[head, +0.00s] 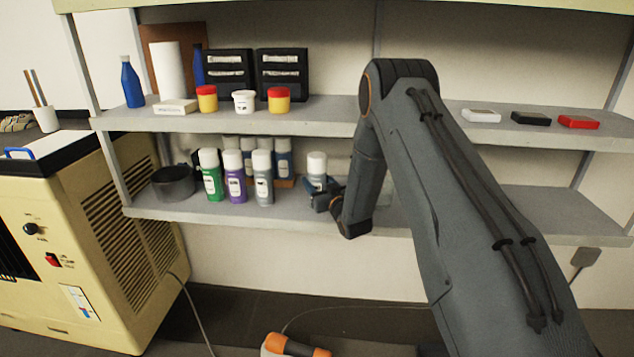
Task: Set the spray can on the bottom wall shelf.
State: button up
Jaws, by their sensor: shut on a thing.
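A spray can with a white cap (316,165) is held upright in my gripper (320,194), over the bottom wall shelf (290,207). My gripper is shut around the can's lower part. The can's base is hidden behind the gripper, so I cannot tell whether it touches the shelf. My arm comes in from the lower right and hides part of the shelf behind it.
Green (210,178), purple (235,180) and grey (263,182) cans stand left of the held can, with more cans behind. A dark round pot (173,184) sits further left. The upper shelf (330,112) hangs above. The bottom shelf's right part is clear.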

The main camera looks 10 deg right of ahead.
jog(key=o, duration=1.5)
jog(key=shift+f, duration=0.1)
jog(key=shift+s, duration=0.15)
jog(key=s+r+g+h+b, duration=0.1)
jog(key=s+g, duration=0.4)
jog(key=s, duration=1.1)
jog(key=s+r+m+g+h, duration=0.1)
jog(key=s+g, duration=0.5)
jog(key=s, duration=1)
jog(key=s+r+m+g+h+b, duration=0.1)
jog(key=s+g, duration=0.5)
jog(key=s, duration=1)
jog(key=shift+s+r+h+b, duration=0.1)
jog(key=shift+s+h+b, duration=0.2)
jog(key=shift+s+h, duration=0.1)
